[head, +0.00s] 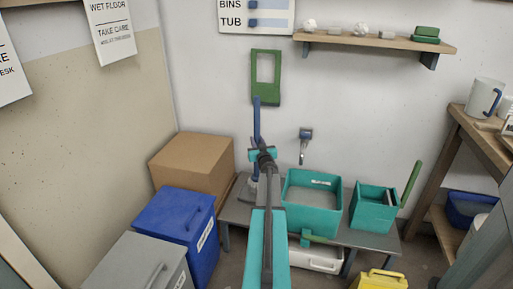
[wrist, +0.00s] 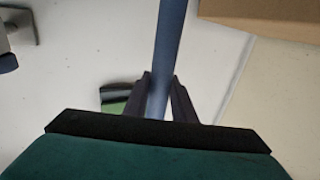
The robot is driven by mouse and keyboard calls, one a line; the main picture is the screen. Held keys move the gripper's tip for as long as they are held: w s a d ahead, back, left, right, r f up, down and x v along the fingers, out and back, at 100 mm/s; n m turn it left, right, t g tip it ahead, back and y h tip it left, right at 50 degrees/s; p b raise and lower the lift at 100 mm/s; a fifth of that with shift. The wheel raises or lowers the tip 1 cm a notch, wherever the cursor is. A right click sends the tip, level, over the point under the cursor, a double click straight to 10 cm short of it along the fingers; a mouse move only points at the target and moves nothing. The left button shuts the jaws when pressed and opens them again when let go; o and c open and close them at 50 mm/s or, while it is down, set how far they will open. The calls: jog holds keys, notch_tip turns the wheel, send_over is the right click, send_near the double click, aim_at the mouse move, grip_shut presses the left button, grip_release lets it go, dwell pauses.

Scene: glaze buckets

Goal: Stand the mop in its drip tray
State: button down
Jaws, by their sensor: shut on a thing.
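My gripper (head: 262,155) is shut on a blue pole, the mop handle (head: 257,118), which stands roughly upright in front of the back wall. The handle also shows in the wrist view (wrist: 170,45), running down between the two dark fingers (wrist: 162,98). The mop's lower end is mostly hidden behind my arm in the head view; a greyish part shows near the bench's left end. A low white tray-like container (head: 325,259) sits under the bench, partly hidden by my arm. I cannot tell whether it is the drip tray.
A grey bench (head: 237,213) bears a large teal tub (head: 313,207) and a smaller teal bin (head: 373,212). A cardboard box (head: 190,163), blue bin (head: 187,228) and grey bin (head: 135,265) crowd the left. A yellow bucket (head: 380,281) stands front right.

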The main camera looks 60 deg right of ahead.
jog(key=shift+w+d+f, duration=0.1)
jog(key=shift+w+d, duration=0.1)
jog(key=shift+d, duration=0.1)
jog(key=shift+s+a+f+b, duration=0.1)
jog(key=shift+f+b, duration=0.65)
jog(key=shift+f, duration=0.95)
jog(key=c, duration=1.5)
grip_release()
jog(key=shift+f, duration=0.1)
jog(key=shift+p+v, duration=0.65)
jog(key=shift+v, duration=5.35)
jog(key=shift+s+r, duration=0.15)
jog(key=shift+r, duration=0.05)
